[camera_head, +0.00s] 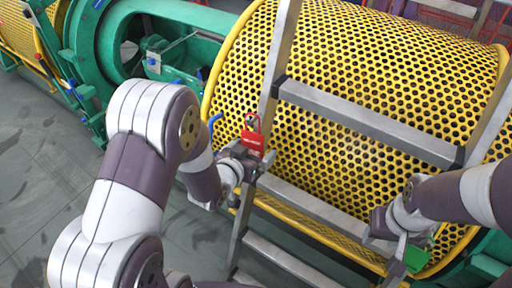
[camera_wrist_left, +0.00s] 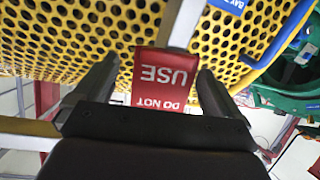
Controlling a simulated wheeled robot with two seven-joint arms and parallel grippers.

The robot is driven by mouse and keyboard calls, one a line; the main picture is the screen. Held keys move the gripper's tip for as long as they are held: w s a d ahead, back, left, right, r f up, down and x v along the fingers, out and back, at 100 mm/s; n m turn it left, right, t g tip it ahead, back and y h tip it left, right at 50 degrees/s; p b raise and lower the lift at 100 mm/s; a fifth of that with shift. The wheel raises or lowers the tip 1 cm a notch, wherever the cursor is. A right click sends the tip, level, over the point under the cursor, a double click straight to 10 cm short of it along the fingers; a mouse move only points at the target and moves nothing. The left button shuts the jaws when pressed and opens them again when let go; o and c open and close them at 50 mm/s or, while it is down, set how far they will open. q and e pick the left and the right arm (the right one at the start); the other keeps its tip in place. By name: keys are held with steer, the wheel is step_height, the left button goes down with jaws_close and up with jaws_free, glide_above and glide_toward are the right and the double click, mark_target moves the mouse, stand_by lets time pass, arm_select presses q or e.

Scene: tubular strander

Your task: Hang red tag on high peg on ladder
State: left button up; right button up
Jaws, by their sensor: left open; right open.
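The red tag (camera_head: 252,141) with a red loop on top is upright against the left rail of the grey metal ladder (camera_head: 365,122). In the left wrist view the tag (camera_wrist_left: 164,76) reads "DO NOT USE" upside down and sits between my left gripper's spread fingers. My left gripper (camera_head: 249,160) is open, just below and around the tag's lower part. The peg behind the tag is hidden, so I cannot tell whether the loop is on it. My right gripper (camera_head: 400,248) is open by the ladder's lower right, beside a green tag (camera_head: 417,259).
A yellow perforated guard (camera_head: 350,55) stands close behind the ladder. A blue curved handle (camera_head: 214,127) is just left of the red tag. Green machine frame (camera_head: 185,55) lies to the upper left. Grey floor (camera_head: 40,150) at the left is open.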

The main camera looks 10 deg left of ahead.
arm_select(q)
steer(key=shift+a+x, duration=0.25)
steer(key=shift+x, duration=0.95)
steer(key=shift+w+d, duration=0.1)
steer(key=shift+w, duration=0.05)
arm_select(e)
steer(key=shift+s+a+r, duration=0.1)
steer(key=shift+a+r, duration=0.05)
steer(key=shift+a, duration=0.05)
arm_select(q)
steer(key=shift+c, duration=0.3)
steer(key=c, duration=1)
steer(key=shift+r+p, duration=1.2)
steer(key=shift+r, duration=0.15)
arm_select(e)
step_height(320, 180, up, 2)
steer(key=shift+r, duration=0.1)
arm_select(q)
steer(key=shift+f, duration=0.1)
